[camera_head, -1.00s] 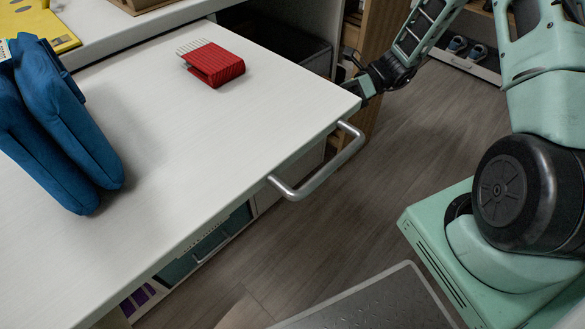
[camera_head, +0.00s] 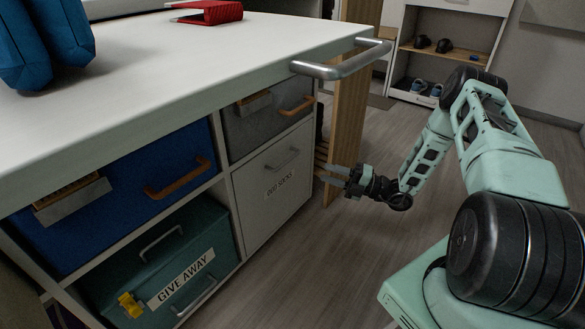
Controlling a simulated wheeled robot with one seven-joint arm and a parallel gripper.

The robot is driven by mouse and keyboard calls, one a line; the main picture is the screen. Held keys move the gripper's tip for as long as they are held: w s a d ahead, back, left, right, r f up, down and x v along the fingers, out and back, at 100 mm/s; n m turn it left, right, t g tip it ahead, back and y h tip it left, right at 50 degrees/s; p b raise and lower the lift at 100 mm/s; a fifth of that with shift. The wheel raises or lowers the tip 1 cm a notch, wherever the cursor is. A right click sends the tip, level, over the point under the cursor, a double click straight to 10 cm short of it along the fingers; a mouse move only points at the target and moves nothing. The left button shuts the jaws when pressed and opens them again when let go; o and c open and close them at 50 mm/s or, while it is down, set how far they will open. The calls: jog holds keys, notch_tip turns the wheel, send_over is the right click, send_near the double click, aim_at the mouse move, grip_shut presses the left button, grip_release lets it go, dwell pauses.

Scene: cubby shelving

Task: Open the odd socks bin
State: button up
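The odd socks bin (camera_head: 255,205) is a white front in the lower right cubby of the white unit. It carries a dark "ODD SOCKS" label (camera_head: 280,184) and a small metal handle (camera_head: 283,159) above the label. The front looks shut, flush with the unit. My gripper (camera_head: 325,174) is to the right of the bin, level with the label and apart from the handle. Its two fingers are spread with a gap between them, and nothing shows between them.
A grey bin (camera_head: 255,128) sits above, a blue bin (camera_head: 125,200) to the left, and a green "GIVE AWAY" bin (camera_head: 110,275) below that. A metal rail (camera_head: 340,62) juts from the worktop (camera_head: 150,90). A wooden panel (camera_head: 347,120) stands behind my gripper. Floor (camera_head: 310,270) in front is clear.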

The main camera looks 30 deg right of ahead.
jog(key=b+x, duration=0.4)
jog(key=x, duration=0.8)
grip_shut()
